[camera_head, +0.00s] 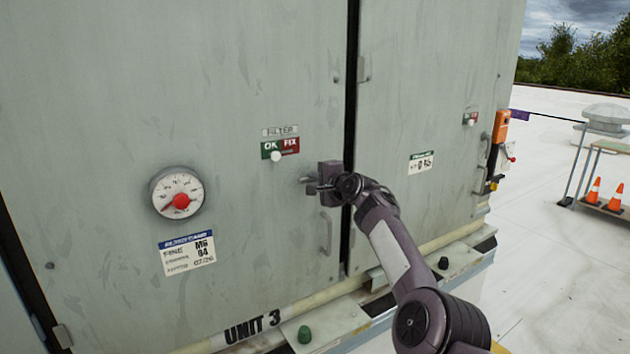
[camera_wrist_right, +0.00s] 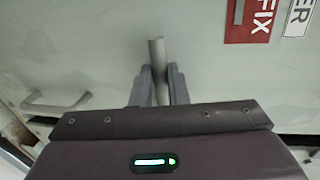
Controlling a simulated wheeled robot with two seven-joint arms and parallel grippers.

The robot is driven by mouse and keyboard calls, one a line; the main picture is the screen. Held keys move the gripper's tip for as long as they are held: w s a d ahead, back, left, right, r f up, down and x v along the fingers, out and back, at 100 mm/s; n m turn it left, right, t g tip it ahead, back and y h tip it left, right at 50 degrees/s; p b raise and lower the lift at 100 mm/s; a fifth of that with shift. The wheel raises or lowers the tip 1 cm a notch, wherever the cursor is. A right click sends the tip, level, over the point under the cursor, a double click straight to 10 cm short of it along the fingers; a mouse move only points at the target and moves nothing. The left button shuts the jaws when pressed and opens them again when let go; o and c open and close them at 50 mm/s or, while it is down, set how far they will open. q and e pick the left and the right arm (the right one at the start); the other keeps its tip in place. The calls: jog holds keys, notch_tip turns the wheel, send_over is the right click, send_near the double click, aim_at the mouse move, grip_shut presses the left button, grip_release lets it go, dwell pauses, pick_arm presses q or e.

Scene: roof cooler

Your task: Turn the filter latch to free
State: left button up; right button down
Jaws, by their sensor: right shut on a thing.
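The filter latch is a slim grey bar (camera_wrist_right: 157,62) on the pale green cabinet door, seen in the right wrist view between the fingers of my right gripper (camera_wrist_right: 157,88). The gripper is shut on it. In the head view, my right gripper (camera_head: 312,187) is at the door, left of the dark vertical gap, and hides most of the latch. The FILTER plate (camera_head: 280,131) is above and left of the gripper. My left gripper is not in view.
A round gauge (camera_head: 177,192) with a red centre is on the door at left. A door handle (camera_head: 326,233) is just below my right gripper. An orange device (camera_head: 500,127) hangs at the cabinet's right edge.

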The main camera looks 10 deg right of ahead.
jog(key=c, duration=1.5)
grip_release()
jog(key=shift+r, duration=0.2)
jog(key=shift+c, duration=0.2)
jog(key=shift+o, duration=0.7)
jog(key=shift+f, duration=0.1)
jog(key=shift+s+d, duration=0.1)
jog(key=shift+s+d+b, duration=0.2)
jog(key=shift+s+b, duration=0.15)
jog(key=shift+s, duration=0.1)
jog(key=b+v, duration=0.2)
jog(key=v, duration=0.4)
jog(key=shift+s, duration=0.25)
jog(key=shift+d, duration=0.1)
